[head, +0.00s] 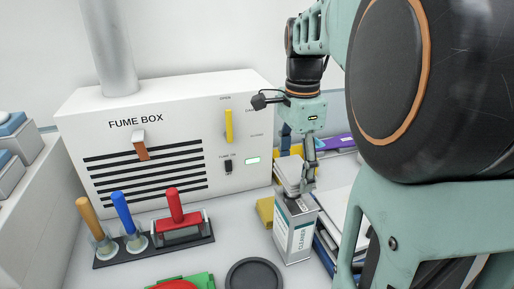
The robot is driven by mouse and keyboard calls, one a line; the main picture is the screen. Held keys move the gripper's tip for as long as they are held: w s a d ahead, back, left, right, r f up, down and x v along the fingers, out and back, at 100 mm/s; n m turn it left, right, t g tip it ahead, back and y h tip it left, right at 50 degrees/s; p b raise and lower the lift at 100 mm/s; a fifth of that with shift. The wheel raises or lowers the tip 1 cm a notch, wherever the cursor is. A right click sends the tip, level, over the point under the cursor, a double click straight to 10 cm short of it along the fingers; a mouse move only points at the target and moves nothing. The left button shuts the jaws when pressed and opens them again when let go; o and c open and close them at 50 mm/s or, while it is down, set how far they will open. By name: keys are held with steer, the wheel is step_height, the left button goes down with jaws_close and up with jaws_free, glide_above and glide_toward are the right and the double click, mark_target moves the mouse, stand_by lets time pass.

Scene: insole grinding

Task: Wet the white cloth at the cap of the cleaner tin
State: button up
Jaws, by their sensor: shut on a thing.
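My gripper (303,172) is shut on the white cloth (287,173), a pale folded piece hanging at the fingers. The cleaner tin (297,233) stands upright on the bench, white with a grey label band and the word CLEANER on its side. The cloth and fingertips are right over the tin's top. The cap is mostly hidden by them, and I cannot tell whether the cloth touches it.
The fume box (178,125) stands behind, left of the tin. A rack (150,253) with orange, blue and red handled tools is front left. A dark round dish (254,275) is in front of the tin. A yellow block (265,211) sits behind the tin's left side.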

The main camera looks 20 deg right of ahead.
mark_target(295, 168)
steer(key=shift+f, duration=0.65)
stand_by(1.3)
steer(key=shift+s, duration=0.1)
step_height(295, 168, up, 7)
steer(key=p, duration=0.6)
steer(key=shift+r, duration=0.15)
stand_by(0.6)
